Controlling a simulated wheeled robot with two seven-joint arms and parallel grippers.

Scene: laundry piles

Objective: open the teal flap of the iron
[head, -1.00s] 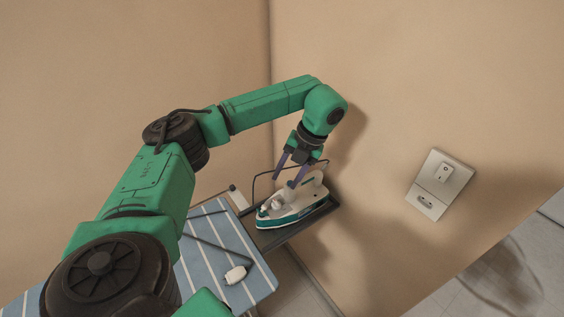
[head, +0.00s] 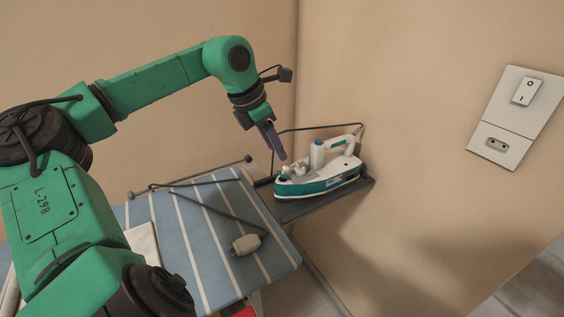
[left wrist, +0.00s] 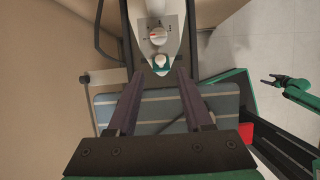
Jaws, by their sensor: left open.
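The white and teal iron (head: 322,186) rests on a dark tray at the far end of the ironing board, its nose to the left. In the left wrist view the iron (left wrist: 172,22) shows its nose, with a dial and, near the tip, a small teal flap (left wrist: 161,70) beside a round white knob. I cannot tell whether the flap is lifted. My left gripper (head: 282,157) is open and empty, just above and beside the iron's nose. In the left wrist view its fingers (left wrist: 160,86) stand apart, either side of the nose tip. My right gripper (left wrist: 270,80) is far off, apparently open and empty.
The dark tray (head: 335,197) sits against the wall. A wall plate with switch and socket (head: 515,115) is at the right. A black cord arches behind the iron.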

